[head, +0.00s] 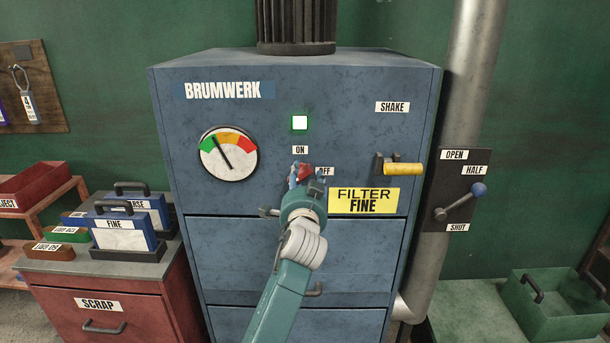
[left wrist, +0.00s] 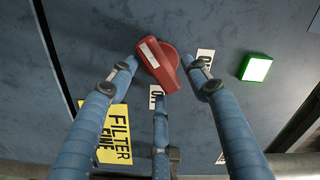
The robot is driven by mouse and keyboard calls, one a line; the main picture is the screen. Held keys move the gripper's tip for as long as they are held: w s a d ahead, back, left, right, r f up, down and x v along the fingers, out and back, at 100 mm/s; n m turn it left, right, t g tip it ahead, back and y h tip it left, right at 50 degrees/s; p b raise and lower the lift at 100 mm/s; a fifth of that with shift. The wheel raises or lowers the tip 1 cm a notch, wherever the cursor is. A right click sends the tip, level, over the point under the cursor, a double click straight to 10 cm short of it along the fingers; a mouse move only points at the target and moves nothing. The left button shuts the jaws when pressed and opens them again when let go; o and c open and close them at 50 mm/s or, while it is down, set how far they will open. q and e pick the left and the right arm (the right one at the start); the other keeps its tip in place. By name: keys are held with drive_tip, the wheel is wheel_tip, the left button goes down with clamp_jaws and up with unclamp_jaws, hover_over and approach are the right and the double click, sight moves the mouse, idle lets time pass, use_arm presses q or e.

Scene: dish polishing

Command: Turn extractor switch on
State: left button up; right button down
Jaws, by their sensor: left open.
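The red extractor switch (left wrist: 168,65) is a rotary knob with a white stripe on its handle, on the blue front panel marked BRUMWERK. In the head view a bit of the switch (head: 305,171) shows between my fingers. The ON label (head: 300,150) sits above it and the OFF label (head: 322,171) to its right, partly covered. The square light (head: 299,123) glows green. My left gripper (head: 301,177) is open in front of the switch; in the left wrist view its fingers (left wrist: 161,76) stand around the knob. Whether they touch it, I cannot tell. My right gripper is out of view.
A round gauge (head: 229,154) is left of the switch. A yellow SHAKE handle (head: 403,169) sticks out at the right, above the FILTER FINE sign (head: 363,201). A pipe (head: 465,110) with a blue-knobbed lever (head: 478,190) stands beside the cabinet.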

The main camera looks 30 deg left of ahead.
use_arm(q)
drive_tip(key=shift+w+a, duration=0.2)
drive_tip(key=shift+w, duration=0.05)
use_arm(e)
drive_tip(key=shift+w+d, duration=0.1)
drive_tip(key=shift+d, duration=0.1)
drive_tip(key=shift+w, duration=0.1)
use_arm(q)
drive_tip(key=c, duration=1.2)
drive_tip(key=shift+o, duration=0.2)
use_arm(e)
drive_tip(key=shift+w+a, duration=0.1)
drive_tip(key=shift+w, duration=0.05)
